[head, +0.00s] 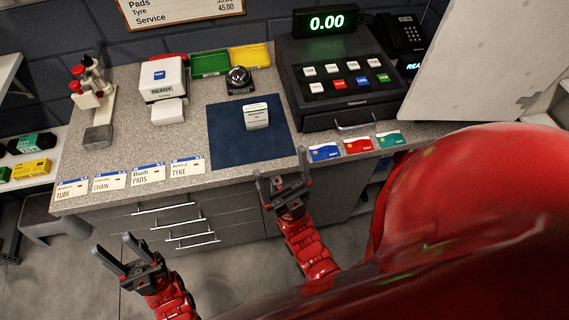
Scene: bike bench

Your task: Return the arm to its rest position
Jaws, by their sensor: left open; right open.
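My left gripper (113,258) is open and empty, low in front of the counter's drawers at the lower left. My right gripper (280,180) is open and empty, just in front of the counter's front edge, below the dark blue mat. Both red arms come up from the bottom of the head view. No object is between either pair of fingers. A large red surface fills the lower right and hides part of the counter's right end.
Name cards (110,181) and colored cards (357,145) line the front edge.

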